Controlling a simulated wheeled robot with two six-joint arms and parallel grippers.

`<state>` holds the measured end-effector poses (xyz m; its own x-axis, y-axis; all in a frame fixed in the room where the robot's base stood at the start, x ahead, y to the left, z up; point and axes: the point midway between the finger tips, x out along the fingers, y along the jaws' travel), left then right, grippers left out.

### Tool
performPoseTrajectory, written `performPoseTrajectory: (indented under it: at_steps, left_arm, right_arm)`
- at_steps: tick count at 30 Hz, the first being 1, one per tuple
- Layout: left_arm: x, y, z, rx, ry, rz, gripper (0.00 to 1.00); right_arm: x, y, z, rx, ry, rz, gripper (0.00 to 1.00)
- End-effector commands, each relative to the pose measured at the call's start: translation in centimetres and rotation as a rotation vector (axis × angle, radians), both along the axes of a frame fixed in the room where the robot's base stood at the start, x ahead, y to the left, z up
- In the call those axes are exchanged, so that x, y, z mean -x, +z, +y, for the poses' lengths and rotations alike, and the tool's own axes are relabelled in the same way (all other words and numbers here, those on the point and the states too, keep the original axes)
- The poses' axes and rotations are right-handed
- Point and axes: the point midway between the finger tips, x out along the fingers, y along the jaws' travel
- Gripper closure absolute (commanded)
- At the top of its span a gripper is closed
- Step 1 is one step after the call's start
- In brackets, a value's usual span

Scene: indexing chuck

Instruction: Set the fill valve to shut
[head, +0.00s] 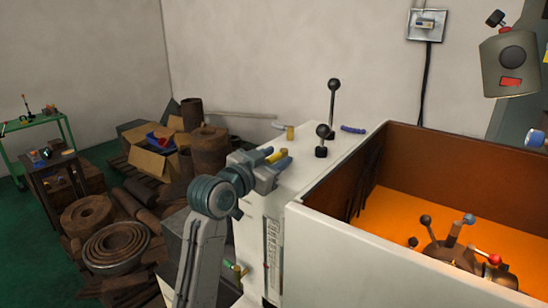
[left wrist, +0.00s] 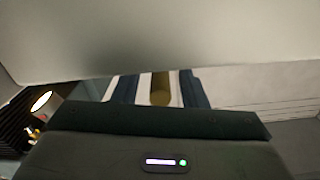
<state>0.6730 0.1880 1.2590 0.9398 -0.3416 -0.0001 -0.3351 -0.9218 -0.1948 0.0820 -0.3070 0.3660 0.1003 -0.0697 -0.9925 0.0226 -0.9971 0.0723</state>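My left gripper (head: 272,157) is at the left edge of the white machine's top in the head view. Its two blue-grey fingers stand apart, with a yellow bar (head: 276,155) between them. In the left wrist view the same brass-yellow bar (left wrist: 161,89) shows between the fingers, with pale gaps on both sides, so the gripper is open around it and not clamped. The bar may be the fill valve's handle; its base is hidden by my gripper. A second yellow piece (head: 290,132) stands farther back, beside a blue-grey part. My right gripper is not in view.
Two black ball-topped levers (head: 333,97) stand on the machine top (head: 312,172) behind my gripper. A high-walled bin with an orange floor (head: 390,215) is at the right, holding a hub with several knobbed levers (head: 447,243). Rusty scrap and boxes (head: 150,160) lie at the left.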

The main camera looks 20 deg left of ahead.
Motion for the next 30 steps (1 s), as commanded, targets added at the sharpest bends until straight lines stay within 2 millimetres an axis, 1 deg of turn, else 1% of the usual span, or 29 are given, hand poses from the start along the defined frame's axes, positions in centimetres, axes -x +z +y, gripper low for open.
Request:
performPoseTrajectory:
  at_steps: [2,5,6,8,9,20,26,30]
  left_arm:
    - [0.0,0.0,0.0,0.000,0.000,0.000,0.61]
    - [0.0,0.0,0.0,0.000,0.000,0.000,0.79]
    - [0.0,0.0,0.0,0.000,0.000,0.000,0.87]
    - [0.0,0.0,0.0,0.000,0.000,0.000,0.98]
    - [0.0,0.0,0.0,0.000,0.000,0.000,1.00]
    - [0.0,-0.1,0.3,-0.002,-0.029,0.000,1.00]
    - [-0.2,-0.3,0.7,-0.004,-0.129,0.001,1.00]
    - [-0.5,-0.4,1.2,-0.003,-0.238,0.000,1.00]
  right_arm:
    - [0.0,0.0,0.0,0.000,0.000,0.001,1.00]
    - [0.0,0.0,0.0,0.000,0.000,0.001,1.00]
    - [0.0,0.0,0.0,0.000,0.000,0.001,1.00]
    - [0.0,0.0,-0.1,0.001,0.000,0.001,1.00]
    - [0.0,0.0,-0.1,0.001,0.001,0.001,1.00]
    - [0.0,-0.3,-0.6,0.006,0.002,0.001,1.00]
    - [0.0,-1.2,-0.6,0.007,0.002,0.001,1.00]
    - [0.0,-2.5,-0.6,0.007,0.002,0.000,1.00]
